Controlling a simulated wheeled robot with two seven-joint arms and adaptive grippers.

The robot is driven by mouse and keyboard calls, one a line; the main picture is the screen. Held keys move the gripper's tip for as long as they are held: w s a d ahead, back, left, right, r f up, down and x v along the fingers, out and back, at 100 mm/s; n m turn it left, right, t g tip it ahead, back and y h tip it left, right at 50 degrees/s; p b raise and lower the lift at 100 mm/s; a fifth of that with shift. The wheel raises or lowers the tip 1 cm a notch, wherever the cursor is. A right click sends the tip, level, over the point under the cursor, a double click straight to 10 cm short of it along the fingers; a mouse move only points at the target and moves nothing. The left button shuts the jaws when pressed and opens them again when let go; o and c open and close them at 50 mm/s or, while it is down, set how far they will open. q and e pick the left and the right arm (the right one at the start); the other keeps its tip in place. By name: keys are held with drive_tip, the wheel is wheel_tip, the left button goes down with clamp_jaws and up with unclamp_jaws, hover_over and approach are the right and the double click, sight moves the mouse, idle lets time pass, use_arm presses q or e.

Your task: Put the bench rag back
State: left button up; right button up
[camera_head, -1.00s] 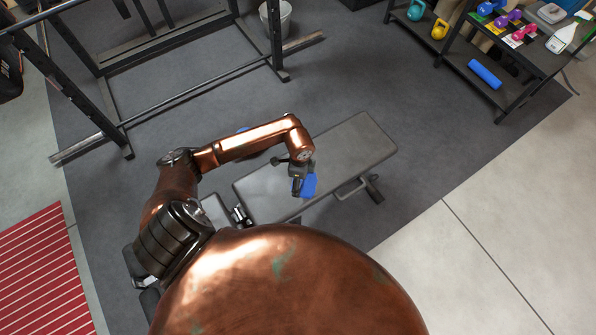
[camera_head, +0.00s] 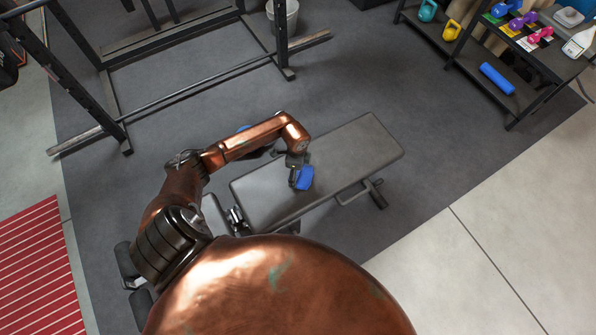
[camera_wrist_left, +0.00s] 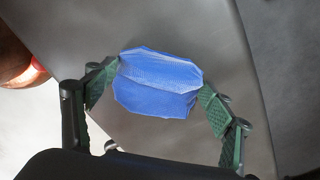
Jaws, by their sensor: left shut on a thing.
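The blue bench rag (camera_head: 304,178) is a small bunched cloth above the grey bench pad. My left gripper (camera_head: 298,174) is shut on it. In the left wrist view, the rag (camera_wrist_left: 158,82) sits between the two green-padded fingers of my left gripper (camera_wrist_left: 160,88), with the grey pad behind it. The weight bench (camera_head: 355,150) lies flat and slanting across the middle of the head view. I cannot tell how far the rag is above the pad. My right gripper is not in view.
A squat rack (camera_head: 280,40) stands at the upper left with a white bucket (camera_head: 290,15) behind it. A shelf (camera_head: 530,60) at the upper right holds colored kettlebells and a blue roller (camera_head: 497,78). A red striped mat (camera_head: 40,270) lies at the left. Floor right of the bench is clear.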

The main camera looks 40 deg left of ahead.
use_arm(q)
drive_tip(key=shift+r, duration=0.15)
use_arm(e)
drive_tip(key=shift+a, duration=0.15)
use_arm(q)
drive_tip(key=o, duration=1.1)
wheel_tip(320, 180, up, 12)
drive_tip(key=p, duration=0.4)
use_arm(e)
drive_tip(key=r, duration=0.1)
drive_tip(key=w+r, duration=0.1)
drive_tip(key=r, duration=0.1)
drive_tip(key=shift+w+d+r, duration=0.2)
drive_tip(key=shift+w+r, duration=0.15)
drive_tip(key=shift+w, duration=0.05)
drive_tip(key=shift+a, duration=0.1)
